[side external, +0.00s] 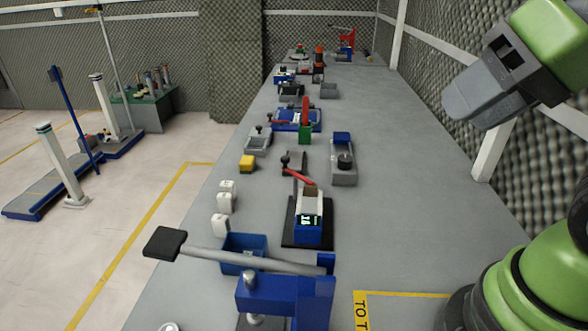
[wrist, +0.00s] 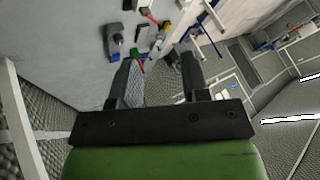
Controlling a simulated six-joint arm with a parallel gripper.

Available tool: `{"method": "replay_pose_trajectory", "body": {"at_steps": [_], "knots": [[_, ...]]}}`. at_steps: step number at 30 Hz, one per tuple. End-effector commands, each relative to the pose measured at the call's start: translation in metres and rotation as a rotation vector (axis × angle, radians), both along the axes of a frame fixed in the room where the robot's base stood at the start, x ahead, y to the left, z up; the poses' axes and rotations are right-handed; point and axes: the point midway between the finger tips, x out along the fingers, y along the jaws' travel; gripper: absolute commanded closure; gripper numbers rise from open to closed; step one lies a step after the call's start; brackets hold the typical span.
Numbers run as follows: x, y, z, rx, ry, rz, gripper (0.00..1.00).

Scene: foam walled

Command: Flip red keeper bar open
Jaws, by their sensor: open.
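A red bar with a black ball knob (side external: 298,172) lies slanted at the middle of the bench, between a small dark block and the device with a lit display. A second red bar (side external: 305,98) stands upright on a green block (side external: 305,134) farther back. I cannot tell for sure which is the keeper bar. In the wrist view, the slanted red bar (wrist: 148,14) shows small at the top, and the green block (wrist: 134,52) shows near the left fingertip. My gripper (side external: 462,103) is high at the right, well clear of both. Its fingers (wrist: 158,58) are apart and empty.
A blue toggle clamp with a long grey handle (side external: 250,260) stands at the bench front. Foam walls bound the right. The bench's right side (side external: 420,220) is clear.

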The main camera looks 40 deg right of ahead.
Motion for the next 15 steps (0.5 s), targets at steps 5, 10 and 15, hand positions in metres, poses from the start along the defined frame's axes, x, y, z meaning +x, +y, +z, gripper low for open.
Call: {"method": "replay_pose_trajectory", "body": {"at_steps": [5,10,15], "knots": [[0.005,0.000,0.002,0.001,0.006,0.003,0.96],[0.032,-0.001,0.007,0.005,0.033,0.023,1.00],[0.079,-0.008,0.007,0.017,0.063,0.052,1.00]]}}
